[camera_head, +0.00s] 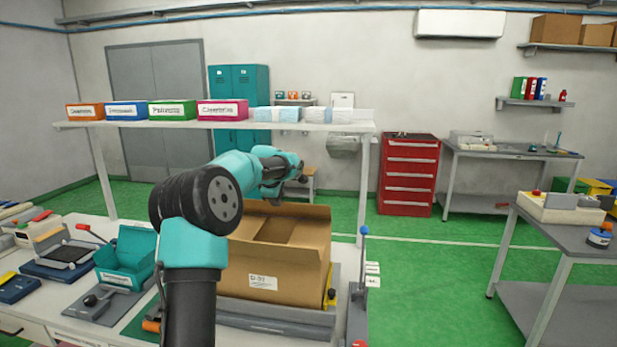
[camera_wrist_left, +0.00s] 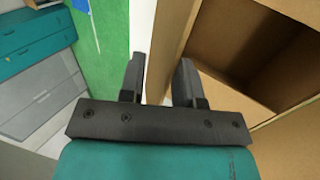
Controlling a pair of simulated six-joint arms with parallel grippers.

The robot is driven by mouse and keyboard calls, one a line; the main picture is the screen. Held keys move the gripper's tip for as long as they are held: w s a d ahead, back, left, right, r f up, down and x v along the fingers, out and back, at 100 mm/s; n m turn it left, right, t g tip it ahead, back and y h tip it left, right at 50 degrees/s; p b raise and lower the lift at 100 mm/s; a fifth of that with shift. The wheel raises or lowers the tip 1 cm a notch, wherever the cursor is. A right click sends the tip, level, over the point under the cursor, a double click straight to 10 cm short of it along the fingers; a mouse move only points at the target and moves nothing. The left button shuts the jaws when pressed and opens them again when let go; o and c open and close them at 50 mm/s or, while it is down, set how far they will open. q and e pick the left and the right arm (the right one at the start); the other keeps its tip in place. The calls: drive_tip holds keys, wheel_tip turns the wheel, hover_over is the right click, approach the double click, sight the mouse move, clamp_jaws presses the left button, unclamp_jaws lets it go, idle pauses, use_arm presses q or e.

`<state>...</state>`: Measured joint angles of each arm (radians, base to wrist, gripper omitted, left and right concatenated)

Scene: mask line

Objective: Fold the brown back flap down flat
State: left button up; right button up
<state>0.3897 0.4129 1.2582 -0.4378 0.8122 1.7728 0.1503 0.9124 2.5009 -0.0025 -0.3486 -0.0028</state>
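The brown cardboard box (camera_head: 262,284) stands on the bench with its top open and a white label on its front. Its brown back flap (camera_head: 300,211) stands raised along the far side. My left gripper (camera_head: 298,176) is just above and behind that flap, partly hidden by its own wrist in the head view. My right gripper is in neither view.
A white shelf (camera_head: 225,124) with labelled boxes spans the bench's back, above the carton. A teal open box (camera_head: 127,262) and tools sit to the left. A blue-topped lever (camera_head: 363,250) stands to the right of the carton. Green floor lies beyond.

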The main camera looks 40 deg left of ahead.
use_arm(q)
drive_tip(key=v, duration=1.3)
drive_tip(key=w+d+m+g+y, duration=0.3)
drive_tip(key=d+y, duration=0.4)
drive_tip(key=d, duration=0.4)
drive_tip(key=shift+w+d+g, duration=0.4)
drive_tip(key=shift+w+g, duration=0.4)
drive_tip(key=shift+w, duration=0.5)
drive_tip(key=shift+a+f, duration=0.1)
drive_tip(key=shift+f, duration=0.1)
drive_tip(key=s+a+n+t+h, duration=0.3)
drive_tip(key=s+a+t+h, duration=0.3)
drive_tip(key=s+a, duration=0.2)
drive_tip(key=shift+a+f, duration=0.5)
drive_tip(key=shift+a, duration=0.7)
